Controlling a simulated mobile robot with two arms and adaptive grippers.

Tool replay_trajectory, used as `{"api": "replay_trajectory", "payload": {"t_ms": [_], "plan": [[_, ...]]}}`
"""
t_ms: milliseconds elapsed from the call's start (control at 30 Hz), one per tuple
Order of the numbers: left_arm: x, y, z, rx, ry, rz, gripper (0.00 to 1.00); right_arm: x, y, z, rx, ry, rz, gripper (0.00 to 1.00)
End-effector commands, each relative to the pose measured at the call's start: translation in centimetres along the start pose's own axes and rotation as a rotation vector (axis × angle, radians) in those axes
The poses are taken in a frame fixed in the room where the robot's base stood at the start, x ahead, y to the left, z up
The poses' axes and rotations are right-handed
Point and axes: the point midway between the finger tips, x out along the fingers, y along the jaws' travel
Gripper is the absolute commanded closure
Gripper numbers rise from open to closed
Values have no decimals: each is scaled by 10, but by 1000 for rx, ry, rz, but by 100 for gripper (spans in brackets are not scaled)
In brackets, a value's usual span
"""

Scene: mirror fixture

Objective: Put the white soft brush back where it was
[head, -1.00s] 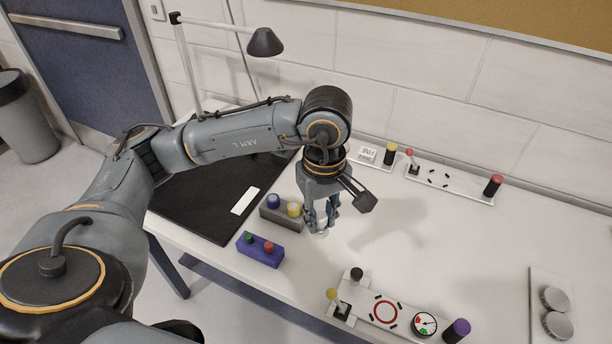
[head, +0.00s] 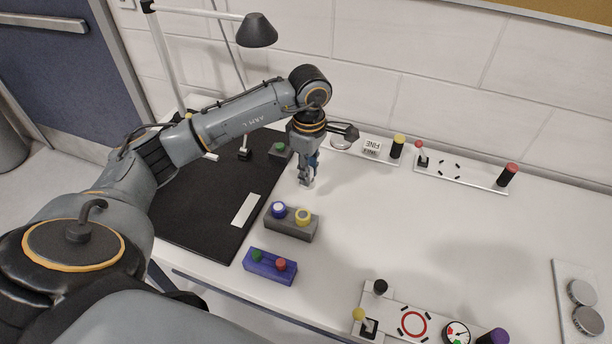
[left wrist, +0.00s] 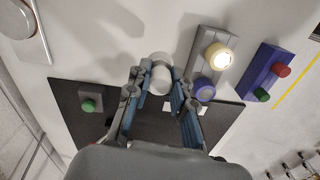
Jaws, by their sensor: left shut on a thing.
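My left gripper (head: 306,176) points down above the white table, beside the right edge of the black mat. In the left wrist view its fingers (left wrist: 158,92) are closed around a pale, rounded thing (left wrist: 160,74), which looks like the white soft brush. In the head view only a small pale tip (head: 306,184) shows below the fingers. Whether it touches the table is unclear. A grey block (head: 291,230) with a blue and a yellow round top stands in front of the gripper. A dark block with a green top (head: 280,149) stands behind it, to the left.
A purple block (head: 270,267) with green and red tops stands at the table's front edge. The black mat (head: 205,200) lies left, under a lamp (head: 257,31). Panels with knobs stand at the back (head: 468,175) and front right (head: 434,325). The table's middle (head: 420,235) is clear.

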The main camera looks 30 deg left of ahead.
Motion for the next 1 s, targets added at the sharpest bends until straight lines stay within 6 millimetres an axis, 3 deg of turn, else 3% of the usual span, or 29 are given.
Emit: {"api": "replay_trajectory", "payload": {"t_ms": [200,367,600,967,1000], "plan": [[28,19,-14,-1,-2,0,100,-6,-3,-1,1,1,-4,46],[36,23,-18,0,-2,-1,100,-8,-9,-3,4,2,-11,46],[65,24,-19,2,-3,-3,100,-22,-14,-5,4,4,-17,46],[73,25,-19,2,-1,1,100,-16,-9,-4,1,3,-11,46],[73,25,-19,2,-1,1,75,-16,-8,-3,1,3,-10,46]]}}
